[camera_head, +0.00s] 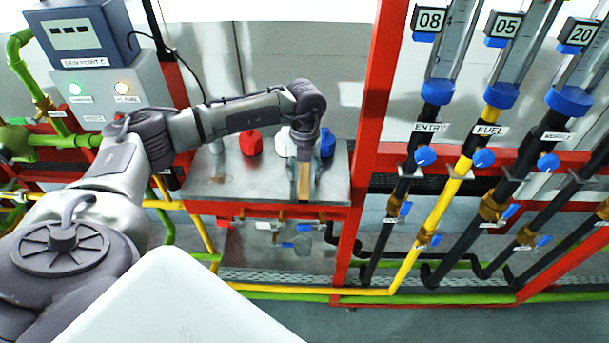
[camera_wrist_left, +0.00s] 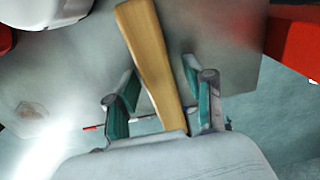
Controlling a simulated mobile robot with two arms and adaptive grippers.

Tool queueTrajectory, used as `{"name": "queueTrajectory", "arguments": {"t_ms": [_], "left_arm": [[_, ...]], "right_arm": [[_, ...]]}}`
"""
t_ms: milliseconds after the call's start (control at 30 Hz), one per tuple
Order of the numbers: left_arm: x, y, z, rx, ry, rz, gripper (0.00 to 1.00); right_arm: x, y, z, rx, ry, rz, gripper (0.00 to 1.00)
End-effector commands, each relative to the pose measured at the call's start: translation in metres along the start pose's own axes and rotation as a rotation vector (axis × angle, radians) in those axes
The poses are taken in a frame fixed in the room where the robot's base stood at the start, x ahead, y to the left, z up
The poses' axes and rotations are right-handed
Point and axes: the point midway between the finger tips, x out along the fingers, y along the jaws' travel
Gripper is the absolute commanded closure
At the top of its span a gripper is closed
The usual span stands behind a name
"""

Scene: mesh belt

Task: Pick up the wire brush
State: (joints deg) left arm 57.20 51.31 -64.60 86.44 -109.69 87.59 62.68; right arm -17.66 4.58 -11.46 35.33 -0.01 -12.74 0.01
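The wire brush shows as a light wooden handle (camera_head: 304,184) on the metal tabletop (camera_head: 230,183), near its front edge, in the head view. In the left wrist view the handle (camera_wrist_left: 147,45) runs from the top down between my fingers; its bristles cannot be made out. My left gripper (camera_head: 305,168) is above the tabletop at the brush, pointing down. In the wrist view my left gripper (camera_wrist_left: 160,76) is open, one finger on each side of the handle, with a visible gap on both sides. My right gripper is not in view.
A red container (camera_head: 251,143), a white one (camera_head: 285,144) and a blue one (camera_head: 327,143) stand behind the brush. A red post (camera_head: 367,120) rises just right of the tabletop. Pipes with valves (camera_head: 425,156) fill the right side. The tabletop's left part is clear.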

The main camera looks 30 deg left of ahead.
Motion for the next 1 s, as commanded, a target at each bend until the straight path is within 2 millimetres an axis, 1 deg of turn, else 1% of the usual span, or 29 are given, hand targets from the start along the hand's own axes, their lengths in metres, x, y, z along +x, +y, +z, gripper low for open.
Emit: {"name": "queueTrajectory", "arguments": {"t_ms": [33,267,300,567,667,767,1000], "left_arm": [[0.0,0.0,0.0,0.0,0.0,0.0,0.6],[-0.001,0.0,0.0,-0.001,0.0,0.0,0.98],[-0.001,0.0,0.0,-0.001,0.0,0.0,1.0],[-0.002,0.0,0.0,-0.001,-0.001,-0.001,1.0],[-0.009,-0.001,0.001,-0.001,-0.003,-0.003,1.0],[-0.025,0.0,0.001,-0.001,-0.005,-0.004,1.0],[-0.073,-0.001,0.001,0.0,-0.004,-0.004,1.0]], "right_arm": [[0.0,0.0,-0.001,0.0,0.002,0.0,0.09],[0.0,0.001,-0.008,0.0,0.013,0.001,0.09],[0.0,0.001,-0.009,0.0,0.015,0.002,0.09],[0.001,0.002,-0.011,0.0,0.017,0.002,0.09],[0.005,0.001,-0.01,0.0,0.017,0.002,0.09],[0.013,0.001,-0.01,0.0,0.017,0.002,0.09],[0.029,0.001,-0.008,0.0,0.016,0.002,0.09]]}}
